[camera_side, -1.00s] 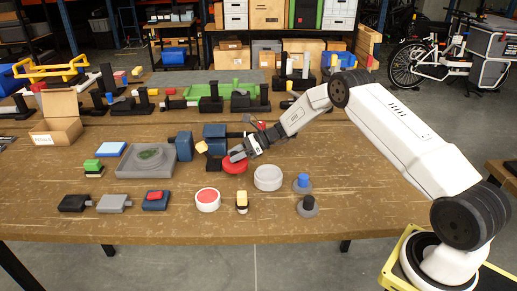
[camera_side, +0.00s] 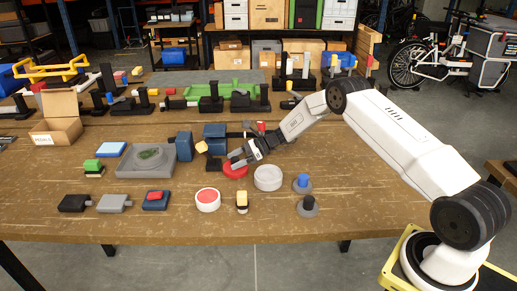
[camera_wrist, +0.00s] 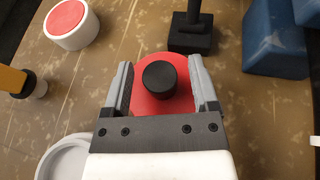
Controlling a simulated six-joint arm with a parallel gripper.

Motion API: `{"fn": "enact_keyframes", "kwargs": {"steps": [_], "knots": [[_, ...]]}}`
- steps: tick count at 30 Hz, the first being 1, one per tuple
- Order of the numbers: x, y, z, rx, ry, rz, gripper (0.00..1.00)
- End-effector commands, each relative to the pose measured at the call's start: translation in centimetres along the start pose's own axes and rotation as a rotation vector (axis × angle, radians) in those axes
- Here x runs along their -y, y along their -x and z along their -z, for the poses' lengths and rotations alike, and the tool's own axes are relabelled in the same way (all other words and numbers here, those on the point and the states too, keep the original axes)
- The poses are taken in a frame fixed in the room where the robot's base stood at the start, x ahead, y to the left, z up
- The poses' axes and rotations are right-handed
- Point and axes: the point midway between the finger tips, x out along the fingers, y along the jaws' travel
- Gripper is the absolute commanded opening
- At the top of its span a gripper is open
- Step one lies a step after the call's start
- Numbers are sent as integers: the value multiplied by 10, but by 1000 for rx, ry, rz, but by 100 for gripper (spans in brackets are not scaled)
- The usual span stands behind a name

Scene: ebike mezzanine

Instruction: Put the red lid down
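The red lid (camera_side: 235,171) is a flat disc lying on the wooden table, left of a round white container (camera_side: 268,178). In the wrist view the red lid (camera_wrist: 160,106) has a black round knob (camera_wrist: 159,79) in its middle. My gripper (camera_wrist: 162,80) is open, with one finger on each side of the knob and a gap on both sides. In the side view my gripper (camera_side: 236,159) is low over the lid and hides part of it, including the knob.
A white round container with a red top (camera_side: 207,200) stands in front. Blue blocks (camera_side: 214,136) and a dark post stand close behind the lid.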

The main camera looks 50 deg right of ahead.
Motion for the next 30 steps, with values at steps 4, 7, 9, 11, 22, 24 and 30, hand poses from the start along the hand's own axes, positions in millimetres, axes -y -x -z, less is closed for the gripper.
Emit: {"fn": "enact_keyframes", "kwargs": {"steps": [4,7,9,11,22,24,30], "knots": [[0,0,-1,0,0,0,76],[0,1,-3,0,1,0,76],[0,6,-3,0,0,1,76],[0,10,-3,0,-1,1,76],[1,64,-3,0,0,3,76],[1,75,-3,0,1,3,76],[0,104,-3,0,0,2,76]]}}
